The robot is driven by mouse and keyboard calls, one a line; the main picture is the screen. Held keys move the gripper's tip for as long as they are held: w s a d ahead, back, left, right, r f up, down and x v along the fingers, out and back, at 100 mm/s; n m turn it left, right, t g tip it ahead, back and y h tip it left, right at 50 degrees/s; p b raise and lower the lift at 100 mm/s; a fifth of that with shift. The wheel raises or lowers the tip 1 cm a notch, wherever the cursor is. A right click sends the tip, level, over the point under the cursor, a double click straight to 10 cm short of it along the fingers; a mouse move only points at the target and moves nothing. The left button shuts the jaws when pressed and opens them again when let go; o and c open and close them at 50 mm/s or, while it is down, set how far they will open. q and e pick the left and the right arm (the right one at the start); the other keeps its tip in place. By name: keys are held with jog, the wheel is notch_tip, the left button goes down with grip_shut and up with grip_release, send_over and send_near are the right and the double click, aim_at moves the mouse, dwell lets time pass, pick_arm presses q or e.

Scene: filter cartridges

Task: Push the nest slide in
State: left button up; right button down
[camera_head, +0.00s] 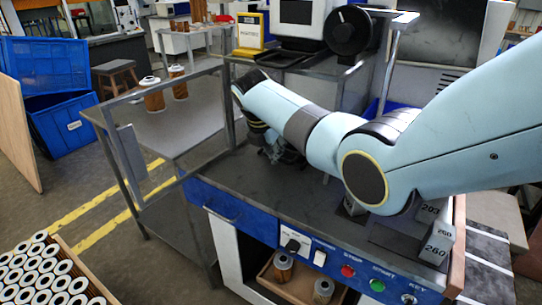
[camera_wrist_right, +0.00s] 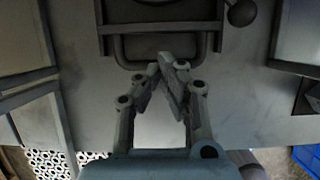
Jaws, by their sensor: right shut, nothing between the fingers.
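In the right wrist view, what looks like the nest slide (camera_wrist_right: 160,12) is a dark flat part at the top middle, with a U-shaped bar handle (camera_wrist_right: 118,50) on its near side. My right gripper (camera_wrist_right: 166,62) is shut and empty. Its fingertips meet at the handle's near bar; I cannot tell whether they touch it. In the head view my right gripper (camera_head: 277,150) is low over the bench top, partly behind my pale blue arm, which hides the slide there. My left gripper is not in view.
The dark bench top (camera_head: 265,195) has a blue front with a red button (camera_head: 347,271) and a green button (camera_head: 377,285). An open metal-framed gate (camera_head: 133,165) stands at the left. Numbered blocks (camera_head: 437,240) sit at the right. A crate of cartridges (camera_head: 82,262) is at the lower left.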

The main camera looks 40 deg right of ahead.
jog(key=d, duration=0.2)
jog(key=shift+w+d+f, duration=0.35)
jog(key=shift+r, duration=0.2)
jog(key=c, duration=2)
grip_release()
jog(key=shift+d, duration=0.1)
jog(key=shift+c, duration=0.2)
